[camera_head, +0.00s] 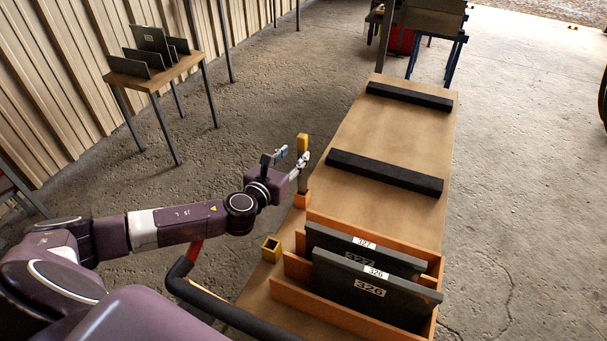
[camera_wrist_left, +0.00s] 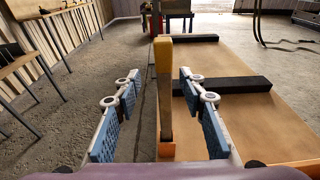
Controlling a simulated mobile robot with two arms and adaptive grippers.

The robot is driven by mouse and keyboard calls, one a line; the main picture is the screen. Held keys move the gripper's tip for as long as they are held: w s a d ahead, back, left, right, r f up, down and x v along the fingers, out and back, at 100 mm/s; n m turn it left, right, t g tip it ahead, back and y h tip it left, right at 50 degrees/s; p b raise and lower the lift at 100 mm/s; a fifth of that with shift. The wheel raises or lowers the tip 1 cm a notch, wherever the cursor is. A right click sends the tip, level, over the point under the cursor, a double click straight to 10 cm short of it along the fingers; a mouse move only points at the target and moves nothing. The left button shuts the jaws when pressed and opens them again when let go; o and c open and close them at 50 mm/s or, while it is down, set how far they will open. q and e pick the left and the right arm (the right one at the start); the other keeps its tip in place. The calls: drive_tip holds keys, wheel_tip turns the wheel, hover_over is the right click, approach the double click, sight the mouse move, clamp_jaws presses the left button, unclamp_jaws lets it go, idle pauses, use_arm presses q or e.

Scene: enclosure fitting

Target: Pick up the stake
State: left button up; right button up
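The stake (camera_head: 303,178) is a brown post with a yellow top, standing upright in an orange socket (camera_head: 301,201) at the left edge of the wooden table. My left gripper (camera_head: 292,157) is open at the stake's upper part. In the left wrist view, the stake (camera_wrist_left: 165,98) stands between the two blue-padded fingers, with a visible gap on each side. The orange socket (camera_wrist_left: 166,150) shows low in that view. My right gripper is not in view.
The table (camera_head: 385,125) carries two black bars (camera_head: 385,171) and an orange rack (camera_head: 325,311) holding grey panels marked 327 and 326. An empty yellow socket (camera_head: 271,248) is at its left edge. A black tube (camera_head: 222,300) lies below my arm. A small table (camera_head: 156,74) holds panels.

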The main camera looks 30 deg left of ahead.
sight(301, 148)
use_arm(q)
drive_tip(key=w, duration=0.2)
drive_tip(key=shift+w+d+r+p, duration=0.2)
drive_tip(key=shift+w+r+p, duration=0.15)
drive_tip(key=shift+w+p, duration=0.05)
drive_tip(key=shift+w+f, duration=0.2)
drive_tip(key=shift+w, duration=0.3)
drive_tip(key=shift+w+f, duration=0.15)
drive_tip(key=shift+w, duration=0.35)
drive_tip(key=shift+w+f, duration=0.1)
drive_tip(key=shift+w, duration=0.15)
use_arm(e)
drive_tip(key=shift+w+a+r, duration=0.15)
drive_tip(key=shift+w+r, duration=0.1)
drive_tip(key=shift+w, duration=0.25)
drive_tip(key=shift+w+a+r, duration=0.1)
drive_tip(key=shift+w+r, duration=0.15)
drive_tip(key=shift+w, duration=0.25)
use_arm(q)
clamp_jaws()
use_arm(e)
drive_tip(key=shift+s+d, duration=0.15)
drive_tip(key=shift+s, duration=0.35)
